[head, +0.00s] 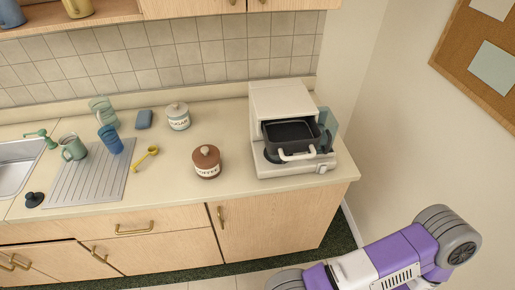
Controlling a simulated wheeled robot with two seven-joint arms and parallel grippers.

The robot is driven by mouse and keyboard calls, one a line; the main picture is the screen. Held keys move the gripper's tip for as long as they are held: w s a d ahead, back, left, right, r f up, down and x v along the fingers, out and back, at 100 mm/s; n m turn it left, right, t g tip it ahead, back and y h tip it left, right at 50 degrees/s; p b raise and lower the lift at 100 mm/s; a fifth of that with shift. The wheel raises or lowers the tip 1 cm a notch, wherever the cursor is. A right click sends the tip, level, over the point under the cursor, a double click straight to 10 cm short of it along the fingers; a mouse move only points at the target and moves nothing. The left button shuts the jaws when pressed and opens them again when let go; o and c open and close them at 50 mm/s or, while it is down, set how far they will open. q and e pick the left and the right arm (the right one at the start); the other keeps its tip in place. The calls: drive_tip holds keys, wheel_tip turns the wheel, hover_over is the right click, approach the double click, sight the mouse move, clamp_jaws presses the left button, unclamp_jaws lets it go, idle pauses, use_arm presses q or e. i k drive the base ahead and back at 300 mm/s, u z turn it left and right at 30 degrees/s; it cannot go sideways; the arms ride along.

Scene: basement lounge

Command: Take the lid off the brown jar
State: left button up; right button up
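The brown jar (207,169) stands upright on the countertop (230,189), left of a white appliance. It has a label that seems to read COFFEE. Its brown lid (206,156), with a pale knob on top, sits on the jar. A purple and white arm of mine shows at the lower right, off the counter and in front of the cabinets. Neither gripper's fingers are in view. Nothing touches the jar.
A white appliance (281,99) with a dark open tray (290,133) stands right of the jar. A sugar jar (178,117) stands behind it. A yellow scoop (145,158), a blue cup (110,139) and a drainboard (90,178) are left. Counter in front of the jar is narrow but clear.

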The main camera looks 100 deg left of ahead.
sight(205, 154)
drive_tip(key=z, duration=0.15)
drive_tip(key=k, duration=1.3)
drive_tip(key=u, duration=0.9)
